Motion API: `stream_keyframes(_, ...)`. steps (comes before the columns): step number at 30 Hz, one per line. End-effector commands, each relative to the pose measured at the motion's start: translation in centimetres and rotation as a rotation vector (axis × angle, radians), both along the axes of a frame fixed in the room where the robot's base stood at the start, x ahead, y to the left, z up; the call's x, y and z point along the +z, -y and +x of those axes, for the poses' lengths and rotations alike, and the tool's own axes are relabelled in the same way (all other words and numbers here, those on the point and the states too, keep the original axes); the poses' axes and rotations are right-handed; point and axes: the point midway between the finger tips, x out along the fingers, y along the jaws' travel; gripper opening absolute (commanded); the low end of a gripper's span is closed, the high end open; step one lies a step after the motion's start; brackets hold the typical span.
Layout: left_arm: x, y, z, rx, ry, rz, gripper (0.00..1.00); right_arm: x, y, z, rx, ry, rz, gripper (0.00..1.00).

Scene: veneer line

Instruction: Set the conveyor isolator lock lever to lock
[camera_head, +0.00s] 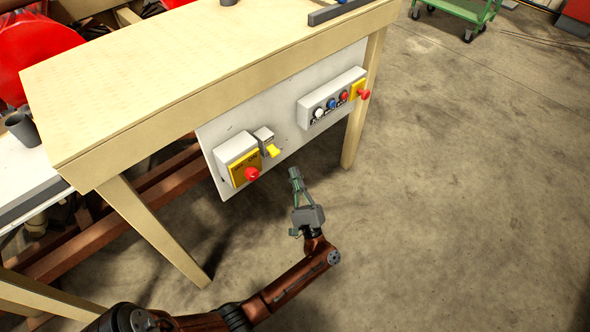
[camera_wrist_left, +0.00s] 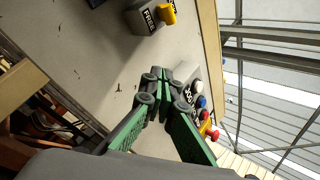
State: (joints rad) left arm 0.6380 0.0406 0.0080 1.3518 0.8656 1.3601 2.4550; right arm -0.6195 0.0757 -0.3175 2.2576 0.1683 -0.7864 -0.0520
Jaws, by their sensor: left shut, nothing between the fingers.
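The yellow lever (camera_head: 273,151) sticks out from a small grey box (camera_head: 263,137) on the white panel under the bench. In the left wrist view the lever (camera_wrist_left: 168,13) is at the top edge, on its box (camera_wrist_left: 143,18), whose dark label I cannot read. I cannot tell which setting the lever is in. My left gripper (camera_head: 295,173) is shut and empty. In the head view it is below and right of the lever, apart from it. In the left wrist view its fingertips (camera_wrist_left: 160,74) meet in front of the panel. My right gripper is not in view.
Left of the lever is a box with a yellow plate and red knob (camera_head: 252,174). To the right is a button box (camera_head: 331,97) with another red knob (camera_head: 364,94). The wooden bench top (camera_head: 180,75) overhangs the panel (camera_head: 290,141). A bench leg (camera_head: 364,100) stands at right; open floor lies beyond.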

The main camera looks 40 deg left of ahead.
Motion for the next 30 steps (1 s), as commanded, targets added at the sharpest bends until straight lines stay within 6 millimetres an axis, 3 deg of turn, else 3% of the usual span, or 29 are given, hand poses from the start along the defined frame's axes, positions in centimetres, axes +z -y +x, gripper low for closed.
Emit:
stream_keyframes(12,5.4,-5.8,2.7,0.000,0.001,0.003,0.00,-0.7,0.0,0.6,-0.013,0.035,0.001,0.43)
stream_keyframes(21,6.5,-4.4,-0.2,0.000,-0.002,0.001,0.00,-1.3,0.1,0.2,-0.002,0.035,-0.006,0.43)
stream_keyframes(30,6.8,-4.1,-0.7,0.000,-0.002,0.002,0.00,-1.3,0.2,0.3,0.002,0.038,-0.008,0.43)
